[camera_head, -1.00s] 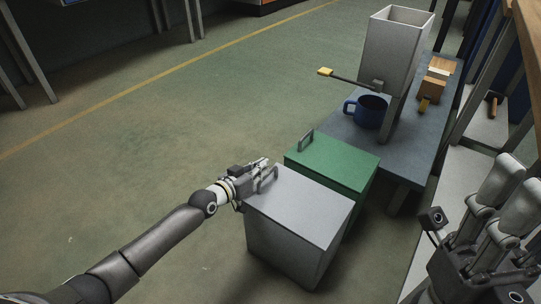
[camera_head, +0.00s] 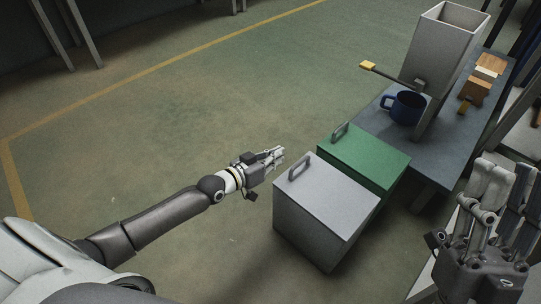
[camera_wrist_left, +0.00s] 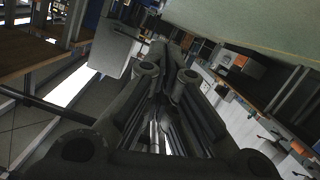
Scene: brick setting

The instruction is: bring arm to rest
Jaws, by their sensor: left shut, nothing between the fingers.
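My left arm reaches in from the left in the head view. Its gripper (camera_head: 279,155) is shut and empty, over the floor just left of the grey box's handle and apart from it. It also shows in the left wrist view (camera_wrist_left: 172,62), with its fingers together. My right gripper (camera_head: 488,185) is raised at the right edge of the head view; whether its fingers are open or shut is unclear.
A grey lidded box (camera_head: 325,210) and a green lidded box (camera_head: 365,157) stand on the floor. Behind them a low table (camera_head: 434,163) bears a blue mug (camera_head: 404,107), a tall grey bin (camera_head: 440,51) with a yellow-tipped lever (camera_head: 367,65), and wooden blocks (camera_head: 476,90). The floor at left is clear.

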